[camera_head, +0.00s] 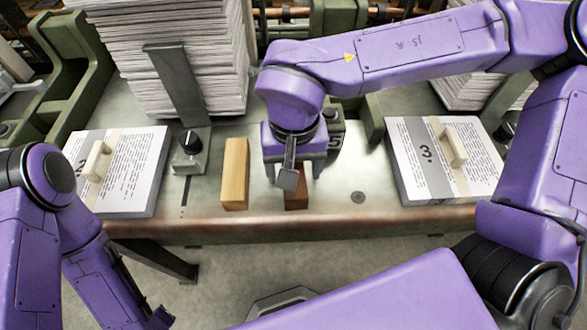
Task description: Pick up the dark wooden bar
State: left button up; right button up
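The dark wooden bar (297,201) is reddish brown and stands near the table's front edge. My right gripper (290,178) points down over it and hides most of it. One grey finger shows in front of the bar; I cannot see whether the fingers touch it or how far apart they are. My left gripper (158,318) is low at the bottom edge, below the table front and away from the bar. It is partly cut off, and its fingers cannot be made out.
A light wooden bar (235,174) stands just left of the dark one. Banded paper stacks lie at left (140,168) and right (405,160) on the metal table (350,212). A tall paper pile (165,50) and a dark upright post (177,85) stand behind.

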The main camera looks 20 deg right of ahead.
jog(key=c, duration=1.1)
jog(key=shift+o, duration=0.2)
